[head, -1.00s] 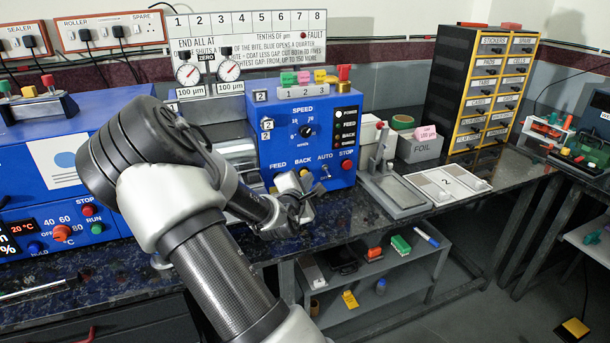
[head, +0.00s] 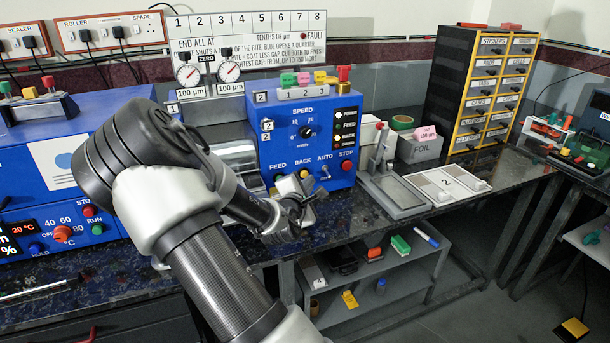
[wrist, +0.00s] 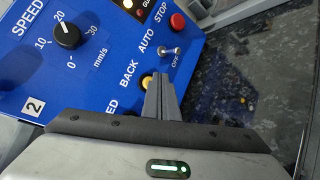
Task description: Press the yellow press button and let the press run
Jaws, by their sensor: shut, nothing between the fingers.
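My gripper (head: 304,190) is at the lower front of the blue control panel (head: 265,140), its fingers shut and empty. In the wrist view the closed fingertips (wrist: 160,78) are beside a yellow button (wrist: 146,82) under the label BACK. The fingers hide part of this button, and I cannot tell whether they touch it. A toggle switch (wrist: 170,51) marked AUTO and OFF and a red STOP button (wrist: 177,21) are beyond it. No button labelled as a press shows clearly.
The speed knob (wrist: 66,35) is left of the fingers. A grey stand with a flat plate (head: 397,195) is right of the panel. A drawer cabinet (head: 480,85) stands farther back. A yellow-topped block (head: 574,329) lies on the floor at lower right.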

